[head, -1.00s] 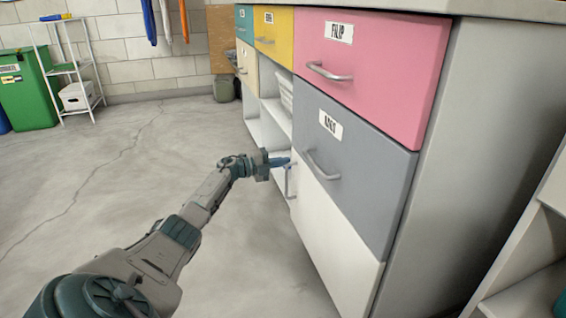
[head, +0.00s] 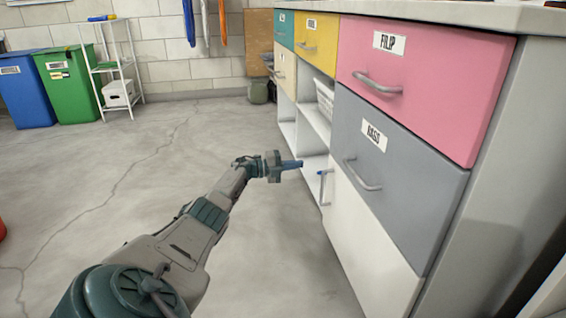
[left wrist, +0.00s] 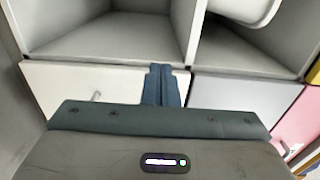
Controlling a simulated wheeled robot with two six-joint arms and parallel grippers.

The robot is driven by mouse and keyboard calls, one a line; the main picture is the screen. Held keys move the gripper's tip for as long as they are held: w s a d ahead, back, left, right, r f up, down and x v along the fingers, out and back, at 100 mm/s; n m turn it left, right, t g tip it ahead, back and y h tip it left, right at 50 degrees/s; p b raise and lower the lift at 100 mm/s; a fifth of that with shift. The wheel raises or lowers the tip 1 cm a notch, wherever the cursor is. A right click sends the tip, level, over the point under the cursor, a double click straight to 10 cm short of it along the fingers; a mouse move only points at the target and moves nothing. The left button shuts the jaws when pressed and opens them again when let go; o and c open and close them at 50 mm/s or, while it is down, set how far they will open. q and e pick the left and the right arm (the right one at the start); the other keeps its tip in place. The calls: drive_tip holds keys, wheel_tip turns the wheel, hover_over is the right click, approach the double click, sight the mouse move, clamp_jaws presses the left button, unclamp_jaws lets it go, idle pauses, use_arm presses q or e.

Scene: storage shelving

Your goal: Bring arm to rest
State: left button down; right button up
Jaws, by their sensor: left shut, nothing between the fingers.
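My left arm reaches out from the bottom left of the head view. My left gripper (head: 297,164) is shut with its blue fingers together and nothing between them. The closed fingers also show in the left wrist view (left wrist: 161,82), pointing toward the cabinet front. In the head view the gripper is left of the cabinet's white lower door (head: 365,235), with a small gap to that door's handle (head: 323,186). My right gripper is not in view.
The cabinet has a pink drawer (head: 440,85), a grey drawer (head: 405,165) and open shelf compartments (head: 313,120). Green (head: 68,85) and blue (head: 25,92) bins and a white rack (head: 112,62) stand at the back left.

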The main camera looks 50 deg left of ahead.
use_arm(q)
drive_tip(key=a+b, duration=0.1)
drive_tip(key=s+a+b, duration=0.1)
drive_tip(key=a, duration=0.1)
drive_tip(key=a+b, duration=0.1)
drive_tip(key=b, duration=0.1)
drive_tip(key=shift+s+a, duration=0.25)
drive_tip(key=shift+s, duration=0.05)
